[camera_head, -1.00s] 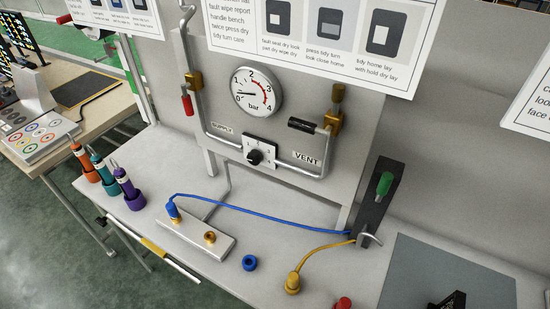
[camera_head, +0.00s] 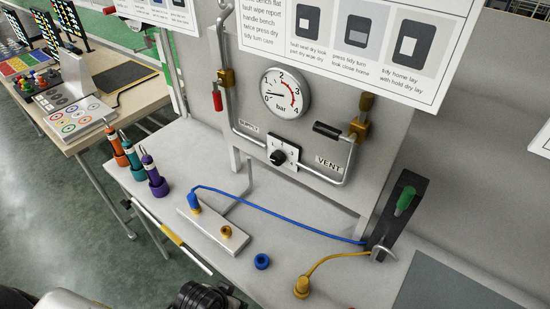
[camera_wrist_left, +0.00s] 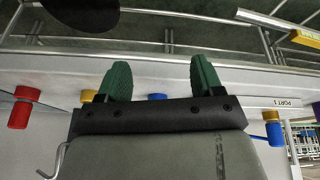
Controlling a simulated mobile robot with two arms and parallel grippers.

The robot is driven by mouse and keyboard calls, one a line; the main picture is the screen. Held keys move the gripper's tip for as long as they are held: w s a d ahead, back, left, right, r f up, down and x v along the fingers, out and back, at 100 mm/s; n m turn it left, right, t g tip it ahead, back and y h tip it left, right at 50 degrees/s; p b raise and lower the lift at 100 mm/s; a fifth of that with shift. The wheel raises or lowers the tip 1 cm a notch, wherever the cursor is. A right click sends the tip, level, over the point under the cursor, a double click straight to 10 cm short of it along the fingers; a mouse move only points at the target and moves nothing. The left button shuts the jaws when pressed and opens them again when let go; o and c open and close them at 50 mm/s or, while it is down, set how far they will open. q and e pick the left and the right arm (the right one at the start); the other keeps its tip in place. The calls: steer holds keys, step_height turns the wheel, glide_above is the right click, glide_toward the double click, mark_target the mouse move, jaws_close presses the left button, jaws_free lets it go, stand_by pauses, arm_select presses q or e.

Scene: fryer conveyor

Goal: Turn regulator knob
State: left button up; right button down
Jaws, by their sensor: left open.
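The regulator knob (camera_head: 278,158) is black, on a white dial plate (camera_head: 290,152) low on the grey panel, under the round bar gauge (camera_head: 285,94). The gauge needle points left, at the low end of the scale. My left gripper (camera_wrist_left: 160,78) has two green fingers, spread apart with nothing between them, in the left wrist view. It is near the bench edge, away from the knob, which does not show there. In the head view its fingertips are not visible; only dark arm parts show at the bottom edge. My right gripper is not in view.
Pipes with a red-handled valve (camera_head: 217,98) and a black-handled valve (camera_head: 328,130) flank the gauge.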

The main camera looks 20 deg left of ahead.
arm_select(q)
steer(key=w+d+r+n+t+h, duration=0.25)
steer(key=w+r+t+h, duration=0.2)
steer(key=w+r, duration=0.65)
steer(key=n+t, duration=0.6)
steer(key=t, duration=0.2)
glide_toward(274, 160)
steer(key=shift+h, duration=0.25)
steer(key=p+x, duration=0.2)
steer(key=x, duration=0.8)
steer(key=shift+w+a, duration=0.1)
steer(key=shift+w, duration=0.2)
steer(key=shift+c, duration=0.5)
steer(key=c, duration=0.8)
steer(key=shift+c, duration=0.2)
steer(key=shift+f, duration=0.1)
